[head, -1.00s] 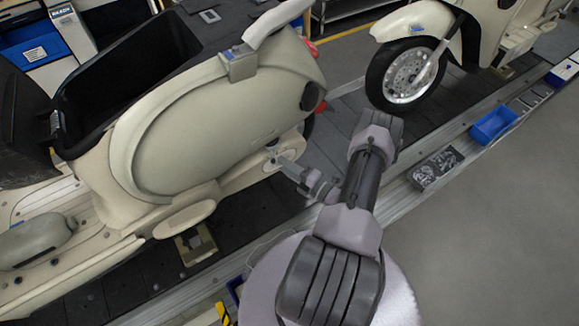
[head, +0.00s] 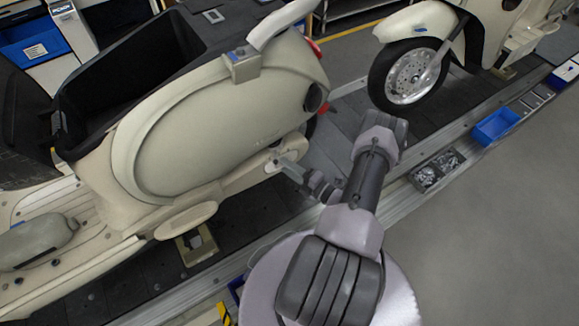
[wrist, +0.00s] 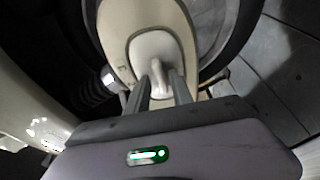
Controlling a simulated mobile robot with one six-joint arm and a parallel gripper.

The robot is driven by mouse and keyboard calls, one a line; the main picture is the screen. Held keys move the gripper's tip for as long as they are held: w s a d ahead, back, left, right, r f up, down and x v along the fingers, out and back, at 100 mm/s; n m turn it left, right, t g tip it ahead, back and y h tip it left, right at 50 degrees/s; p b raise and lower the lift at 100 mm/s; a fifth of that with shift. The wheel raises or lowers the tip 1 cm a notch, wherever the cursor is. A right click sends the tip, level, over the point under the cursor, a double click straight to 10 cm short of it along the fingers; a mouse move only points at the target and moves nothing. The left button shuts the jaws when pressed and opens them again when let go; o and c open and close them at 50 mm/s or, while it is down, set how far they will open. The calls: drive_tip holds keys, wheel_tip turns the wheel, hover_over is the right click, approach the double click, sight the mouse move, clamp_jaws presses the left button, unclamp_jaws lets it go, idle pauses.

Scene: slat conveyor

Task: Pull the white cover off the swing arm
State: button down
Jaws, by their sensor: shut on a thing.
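The white cover (wrist: 152,46) sits on the cream swing arm (wrist: 118,18) in the wrist view, in front of the dark wheel. Its narrow tab stands between the fingers of my gripper (wrist: 160,82), which are shut on it. The cover appears to lie against the swing arm; I cannot make out a gap. In the head view my gripper (head: 283,164) reaches the lower rear side of the cream scooter (head: 215,120). The cover is too small there to make out clearly.
A second scooter (head: 425,22) stands farther along the dark slat conveyor (head: 340,125). A blue bin (head: 495,126) and a tray of metal parts (head: 437,168) lie along the conveyor's edge. The grey floor at right is clear.

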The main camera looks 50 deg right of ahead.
drive_tip(key=shift+w+r, duration=0.15)
drive_tip(key=shift+r, duration=0.1)
drive_tip(key=shift+a+f, duration=0.15)
drive_tip(key=shift+a, duration=0.15)
drive_tip(key=c, duration=1.4)
unclamp_jaws()
drive_tip(key=shift+a+f, duration=0.1)
drive_tip(key=shift+a, duration=0.1)
drive_tip(key=shift+o, duration=0.2)
drive_tip(key=shift+s, duration=0.2)
